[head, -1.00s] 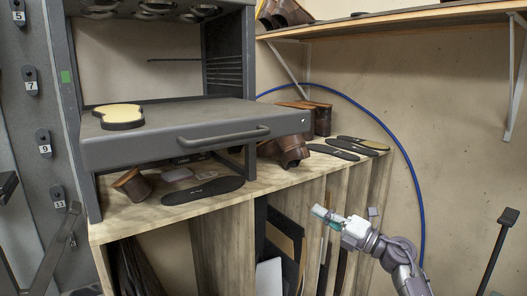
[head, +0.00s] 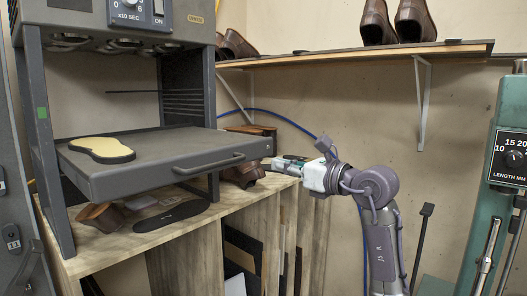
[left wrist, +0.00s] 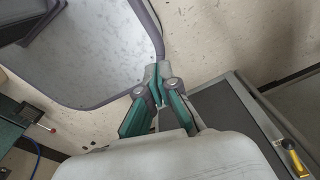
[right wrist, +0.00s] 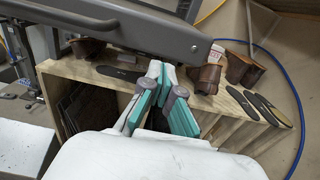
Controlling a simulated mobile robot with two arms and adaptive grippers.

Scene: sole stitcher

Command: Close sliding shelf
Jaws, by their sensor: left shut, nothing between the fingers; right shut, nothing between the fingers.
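The sliding shelf (head: 160,158) is a grey metal tray pulled out from a dark grey machine frame (head: 186,95). It has a bar handle (head: 209,163) on its front and a yellow-topped sole piece (head: 101,149) on it. My right gripper (head: 279,161) is shut and empty, close to the shelf's right front corner; I cannot tell if it touches. In the right wrist view the shelf front (right wrist: 150,30) and handle lie beyond the shut fingers (right wrist: 158,72). My left gripper (left wrist: 157,70) is shut and empty in the left wrist view, away from the shelf.
A wooden cabinet (head: 190,232) stands below the shelf, with dark soles (head: 172,215) and brown shoe parts (head: 100,214) on top. A wall shelf (head: 350,55) with brown shoes is above. A green machine (head: 490,190) stands at the right.

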